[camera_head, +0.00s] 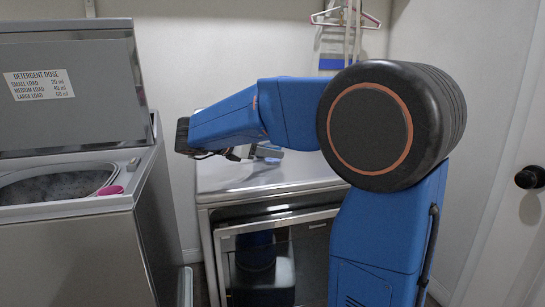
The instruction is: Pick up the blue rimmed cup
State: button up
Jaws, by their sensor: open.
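My gripper (238,153) shows small and partly hidden under the dark wrist end of my blue arm. It is open, above the back part of the light-topped appliance. A small pale blue and grey thing (268,152) shows just right of it, below my arm. It may be the blue rimmed cup, but my arm covers part of it and I cannot make out a rim. I cannot tell whether the gripper touches it.
A top-load washer (100,225) stands at left with its lid (70,112) up. A pink thing (110,190) lies at the tub opening's edge. The appliance top (225,182) is clear at its front left. Hangers (345,18) hang on the back wall. A door knob (530,177) is at right.

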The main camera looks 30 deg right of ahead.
jog(key=c, duration=0.8)
